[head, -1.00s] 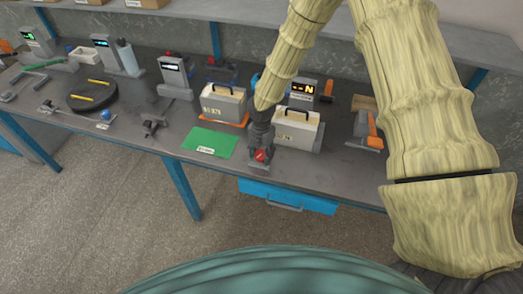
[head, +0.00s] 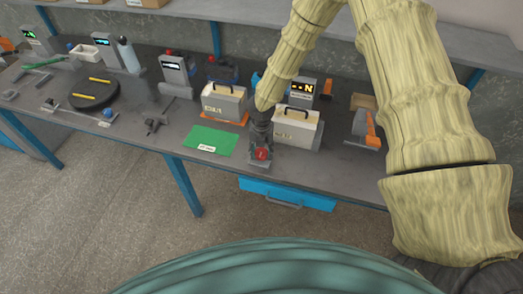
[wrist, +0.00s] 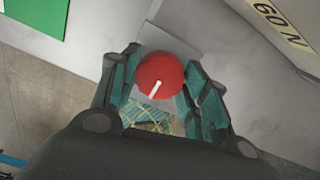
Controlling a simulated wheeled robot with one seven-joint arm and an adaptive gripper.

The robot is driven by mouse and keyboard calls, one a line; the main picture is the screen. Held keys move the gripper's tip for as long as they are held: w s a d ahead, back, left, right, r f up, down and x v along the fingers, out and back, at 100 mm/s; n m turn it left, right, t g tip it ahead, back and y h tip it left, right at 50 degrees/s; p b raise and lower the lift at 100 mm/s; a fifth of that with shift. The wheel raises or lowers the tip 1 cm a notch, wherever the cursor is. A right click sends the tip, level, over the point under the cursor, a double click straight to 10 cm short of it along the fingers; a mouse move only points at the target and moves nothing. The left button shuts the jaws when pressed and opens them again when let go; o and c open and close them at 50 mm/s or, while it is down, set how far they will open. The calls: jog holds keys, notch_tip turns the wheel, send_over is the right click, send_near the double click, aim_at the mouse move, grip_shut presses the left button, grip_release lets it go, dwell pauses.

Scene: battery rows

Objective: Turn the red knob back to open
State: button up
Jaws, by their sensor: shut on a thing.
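The red knob (head: 262,154) sits on a small grey base (head: 259,163) near the bench's front edge, in front of a white battery case. In the wrist view the knob (wrist: 161,76) is round with a white pointer line, which slants from upper right to lower left. My gripper (head: 261,150) is over it, pointing down. In the wrist view my gripper (wrist: 160,85) has one finger on each side of the knob, shut on it. The lettering on the base, if any, is not readable.
A white case with a handle (head: 298,130) stands right behind my gripper. A green mat (head: 210,140) lies to the left, and another case (head: 224,104) stands behind it. A blue drawer (head: 288,195) is under the bench edge. An orange-handled tool (head: 367,128) lies to the right.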

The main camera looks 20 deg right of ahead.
aim_at(262, 152)
jog(key=shift+d, duration=0.1)
jog(key=o, duration=1)
notch_tip(262, 152, up, 12)
dwell(0.6)
